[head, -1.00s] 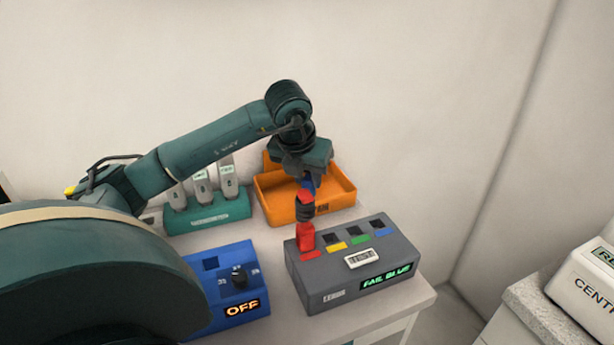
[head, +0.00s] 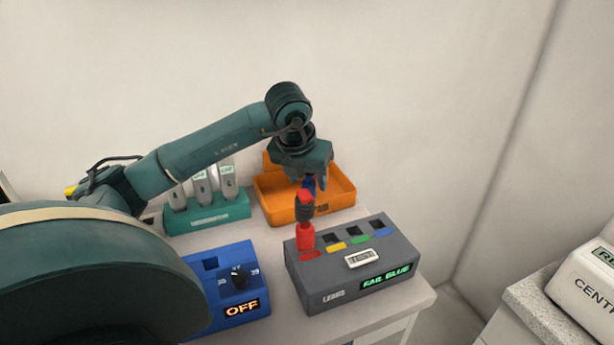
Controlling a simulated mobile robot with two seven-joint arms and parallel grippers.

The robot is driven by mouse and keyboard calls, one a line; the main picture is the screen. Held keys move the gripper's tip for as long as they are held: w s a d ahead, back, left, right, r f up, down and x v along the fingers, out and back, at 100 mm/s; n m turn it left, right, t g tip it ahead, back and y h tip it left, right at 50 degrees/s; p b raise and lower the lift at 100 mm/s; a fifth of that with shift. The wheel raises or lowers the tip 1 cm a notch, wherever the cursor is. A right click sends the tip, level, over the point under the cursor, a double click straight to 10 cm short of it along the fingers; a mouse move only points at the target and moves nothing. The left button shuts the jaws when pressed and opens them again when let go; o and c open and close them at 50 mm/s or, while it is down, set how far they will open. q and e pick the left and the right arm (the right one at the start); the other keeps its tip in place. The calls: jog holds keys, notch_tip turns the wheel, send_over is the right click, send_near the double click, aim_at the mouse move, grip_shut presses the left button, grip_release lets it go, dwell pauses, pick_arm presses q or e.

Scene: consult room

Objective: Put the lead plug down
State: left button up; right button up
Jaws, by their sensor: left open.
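My left gripper (head: 312,178) is open, pointing down in front of the orange tray (head: 276,213) and behind the top of a red and black plug. This red plug (head: 306,238) stands upright at the red-marked socket of the grey leads tester (head: 322,284). A small blue piece (head: 321,183) shows at the fingertips; I cannot tell whether it is a lead plug or whether it touches the tray. The plug partly hides the fingertips. My right gripper is out of view.
A blue box (head: 226,262) with a dial and an "OFF" display stands left of the tester. A teal rack (head: 208,221) with several grey handheld devices stands behind it. A white machine (head: 586,281) sits on a separate counter at right. A bare table strip lies before the tester.

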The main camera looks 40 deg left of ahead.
pick_arm(q)
jog(key=v, duration=1.2)
jog(key=shift+w+r, duration=0.1)
jog(key=shift+r, duration=0.05)
